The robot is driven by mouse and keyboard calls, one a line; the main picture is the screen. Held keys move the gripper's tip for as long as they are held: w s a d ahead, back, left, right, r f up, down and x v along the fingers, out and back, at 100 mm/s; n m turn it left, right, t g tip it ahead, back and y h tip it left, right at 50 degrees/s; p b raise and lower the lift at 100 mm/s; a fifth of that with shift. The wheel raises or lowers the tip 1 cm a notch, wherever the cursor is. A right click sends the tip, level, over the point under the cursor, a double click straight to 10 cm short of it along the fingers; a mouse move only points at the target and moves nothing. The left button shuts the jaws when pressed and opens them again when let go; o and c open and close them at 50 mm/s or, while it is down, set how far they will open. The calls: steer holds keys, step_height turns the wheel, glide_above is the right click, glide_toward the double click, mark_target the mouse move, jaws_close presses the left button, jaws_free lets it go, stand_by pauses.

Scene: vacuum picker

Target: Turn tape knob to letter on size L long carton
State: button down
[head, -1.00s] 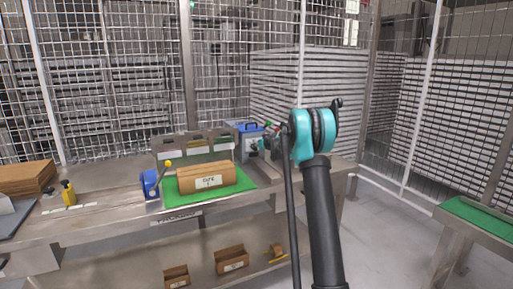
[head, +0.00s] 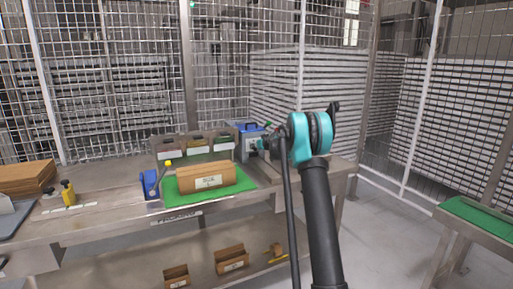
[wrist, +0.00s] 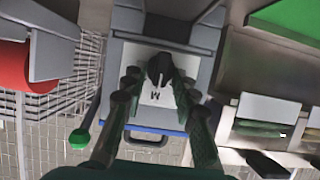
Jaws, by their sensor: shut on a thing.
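My gripper (wrist: 158,82) is shut on the knob, one finger on each side. The fingers hide part of the dial, so other letters cannot be read. The long brown carton (head: 204,177) lies on a green mat (head: 176,199); its white label (head: 209,181) is too small to read surely.
Several small bins (head: 196,146) stand behind the carton. In the wrist view, a green ball (wrist: 80,138) and a red round thing (wrist: 30,66) are left of my fingers.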

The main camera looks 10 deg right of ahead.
steer(key=m+y, duration=0.2)
steer(key=shift+w+d+f+m+g, duration=0.1)
steer(key=shift+w+d+m+g, duration=0.05)
steer(key=shift+d+m+g, duration=0.2)
steer(key=m+y, duration=0.2)
steer(key=m, duration=0.1)
steer(key=shift+d+f, duration=0.15)
steer(key=shift+d, duration=0.05)
steer(key=shift+m, duration=0.25)
stand_by(0.4)
steer(key=c, duration=1.5)
jaws_free()
steer(key=shift+c, duration=0.2)
steer(key=v, duration=1.2)
